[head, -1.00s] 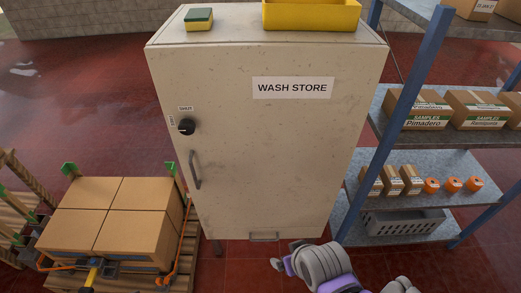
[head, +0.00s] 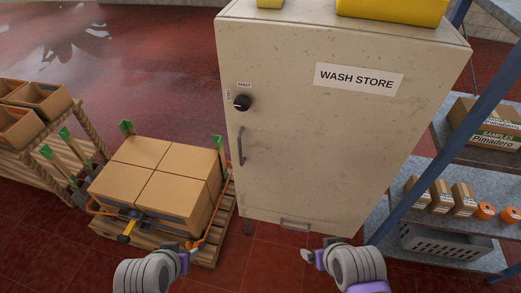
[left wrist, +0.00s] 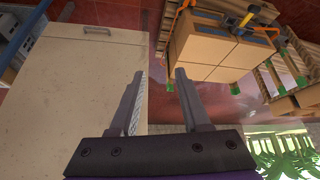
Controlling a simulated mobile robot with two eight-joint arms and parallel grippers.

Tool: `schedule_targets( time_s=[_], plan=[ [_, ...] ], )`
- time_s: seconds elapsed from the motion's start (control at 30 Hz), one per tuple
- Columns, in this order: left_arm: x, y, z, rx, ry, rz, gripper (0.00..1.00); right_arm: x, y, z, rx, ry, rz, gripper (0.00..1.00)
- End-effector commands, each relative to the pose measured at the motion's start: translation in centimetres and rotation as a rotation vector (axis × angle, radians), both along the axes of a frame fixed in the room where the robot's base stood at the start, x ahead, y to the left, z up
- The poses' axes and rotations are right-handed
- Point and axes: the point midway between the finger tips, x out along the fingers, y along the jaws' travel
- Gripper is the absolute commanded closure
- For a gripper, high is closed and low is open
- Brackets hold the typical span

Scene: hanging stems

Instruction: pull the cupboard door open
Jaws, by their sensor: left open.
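The cream cupboard (head: 330,140), labelled WASH STORE, stands in the middle of the head view with its door closed. A vertical grey handle (head: 241,146) is on the door's left side, below a black knob (head: 242,102). A horizontal handle (head: 295,225) is near the bottom edge. My left gripper (head: 194,248) is low, left of and apart from the cupboard. In the left wrist view its fingers (left wrist: 158,88) are open and empty, with the cupboard front (left wrist: 85,90) at left. My right gripper (head: 307,254) is low in front of the cupboard; its jaws are too small to judge.
A pallet (head: 213,250) with cardboard boxes (head: 160,175) and an orange strap stands left of the cupboard, close to my left gripper. A blue-posted shelf rack (head: 425,125) stands at right. Red floor (head: 265,262) shows between pallet and cupboard.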

Motion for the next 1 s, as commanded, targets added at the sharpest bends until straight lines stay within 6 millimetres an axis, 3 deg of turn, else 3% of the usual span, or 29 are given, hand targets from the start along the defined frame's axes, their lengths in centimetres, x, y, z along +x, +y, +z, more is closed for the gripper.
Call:
schedule_targets(
  time_s=[0.1, 0.3, 0.5, 0.7, 1.0],
  plan=[
    [4.7, -3.2, -1.1, -0.051, -0.145, -0.098, 0.53, -0.8, 0.0, -3.2, 0.000, 0.015, 0.000, 0.09],
    [15.2, -9.7, -1.0, -0.127, -0.535, -0.222, 0.53, -1.6, 0.0, -8.2, 0.000, 0.033, 0.000, 0.09],
    [22.5, -13.1, -1.8, -0.123, -0.863, -0.175, 0.53, -1.8, 0.0, -12.3, 0.000, 0.046, 0.000, 0.09],
    [25.5, -13.7, -3.5, -0.081, -1.012, -0.081, 0.53, -1.8, 0.0, -14.4, 0.000, 0.053, 0.000, 0.09],
    [28.1, -13.9, -3.6, -0.064, -1.041, -0.054, 0.53, -1.8, 0.0, -14.6, 0.000, 0.053, 0.000, 0.09]
  ],
)
